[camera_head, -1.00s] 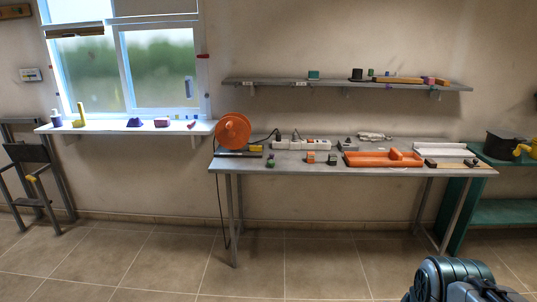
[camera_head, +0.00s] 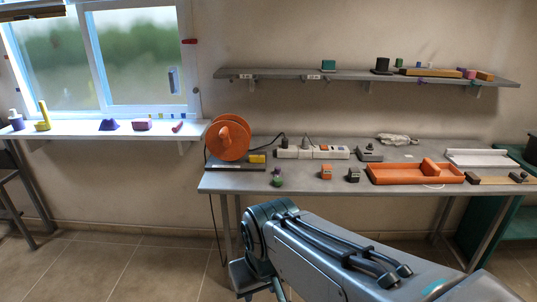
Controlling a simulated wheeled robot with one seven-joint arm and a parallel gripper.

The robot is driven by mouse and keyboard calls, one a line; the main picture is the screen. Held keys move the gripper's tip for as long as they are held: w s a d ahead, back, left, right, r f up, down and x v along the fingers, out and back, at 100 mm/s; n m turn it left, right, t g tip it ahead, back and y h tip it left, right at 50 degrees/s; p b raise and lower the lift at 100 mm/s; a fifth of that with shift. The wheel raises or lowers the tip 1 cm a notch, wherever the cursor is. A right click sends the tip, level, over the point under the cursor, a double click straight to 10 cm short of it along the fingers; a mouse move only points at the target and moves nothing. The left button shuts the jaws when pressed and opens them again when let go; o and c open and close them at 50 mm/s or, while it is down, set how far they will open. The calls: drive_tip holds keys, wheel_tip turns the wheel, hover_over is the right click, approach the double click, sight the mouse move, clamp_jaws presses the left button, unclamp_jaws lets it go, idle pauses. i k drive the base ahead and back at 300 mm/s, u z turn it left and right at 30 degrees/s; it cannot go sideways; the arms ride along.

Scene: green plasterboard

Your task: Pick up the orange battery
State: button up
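A small orange block (camera_head: 326,173), which looks like the orange battery, stands near the front edge of the grey table (camera_head: 232,183). Its details are too small to make out. My arm reaches in from the bottom right, with its bent joint in front of and below the table's front edge. The arm's lower part runs out of the bottom of the picture, and I cannot make out my gripper's fingers. Nothing of my arm touches the orange block.
A dark block (camera_head: 353,175) stands just right of the orange block, and a green-and-purple piece (camera_head: 277,177) to its left. An orange tray (camera_head: 400,177), a power strip (camera_head: 312,152) and an orange cable reel (camera_head: 230,138) are also on the table. A shelf (camera_head: 300,75) hangs above.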

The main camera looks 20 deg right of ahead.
sight(327, 172)
drive_tip(key=z, duration=0.3)
drive_tip(key=i, duration=1.3)
drive_tip(key=z, duration=1.6)
drive_tip(key=i, duration=0.65)
drive_tip(key=z, duration=0.6)
